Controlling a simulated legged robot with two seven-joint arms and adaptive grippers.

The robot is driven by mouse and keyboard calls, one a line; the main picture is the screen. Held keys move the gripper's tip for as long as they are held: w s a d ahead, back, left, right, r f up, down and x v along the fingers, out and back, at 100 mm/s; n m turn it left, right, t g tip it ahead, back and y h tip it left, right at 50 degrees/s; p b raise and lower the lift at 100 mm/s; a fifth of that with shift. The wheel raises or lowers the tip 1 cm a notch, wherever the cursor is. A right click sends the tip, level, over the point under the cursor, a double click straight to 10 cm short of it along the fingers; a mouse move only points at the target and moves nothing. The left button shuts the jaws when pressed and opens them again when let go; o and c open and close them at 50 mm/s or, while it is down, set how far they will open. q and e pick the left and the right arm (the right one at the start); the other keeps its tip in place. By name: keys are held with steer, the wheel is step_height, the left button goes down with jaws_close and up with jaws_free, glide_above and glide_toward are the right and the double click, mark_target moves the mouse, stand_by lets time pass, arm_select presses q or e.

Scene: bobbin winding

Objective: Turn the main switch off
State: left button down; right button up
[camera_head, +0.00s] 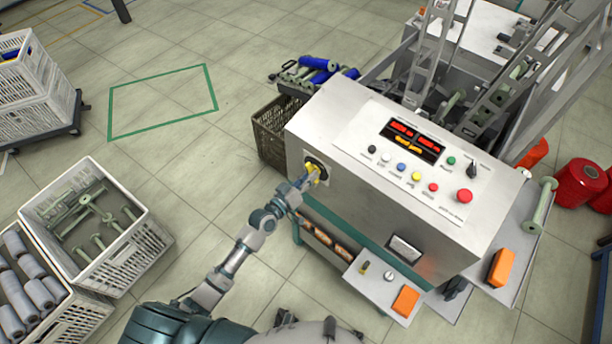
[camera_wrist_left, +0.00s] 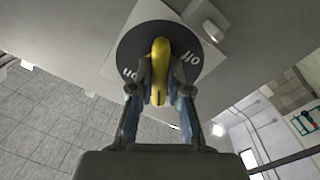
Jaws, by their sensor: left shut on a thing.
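The main switch is a yellow handle (camera_head: 313,171) on a black round plate, on the left side face of the grey control cabinet (camera_head: 380,190). In the left wrist view the yellow handle (camera_wrist_left: 160,68) stands in front of the black disc (camera_wrist_left: 135,45), which carries the words "on" at lower left and "off" at right. My left gripper (camera_head: 306,182) reaches the switch, and its fingers (camera_wrist_left: 160,85) are shut on the handle from both sides. The handle points roughly between the two words in the wrist view. My right gripper is not in view.
The cabinet top carries several coloured buttons and red displays (camera_head: 412,139). A small shelf (camera_head: 382,286) juts out below the cabinet front. A crate of green bobbins (camera_head: 150,258) stands on the floor at left, and a dark crate (camera_head: 268,145) stands behind the cabinet's left corner.

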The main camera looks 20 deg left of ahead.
arm_select(q)
steer(key=n, duration=0.5)
steer(key=n+p, duration=0.1)
steer(key=n, duration=0.1)
steer(key=shift+d+r, duration=0.3)
steer(key=shift+d, duration=0.05)
steer(key=shift+n, duration=0.3)
steer(key=n+p, duration=0.1)
steer(key=n, duration=0.2)
steer(key=shift+s+n, duration=0.1)
steer(key=shift+n, duration=0.2)
steer(key=c, duration=0.6)
jaws_free()
steer(key=o, duration=0.5)
steer(key=shift+f, duration=0.1)
steer(key=shift+a, duration=0.2)
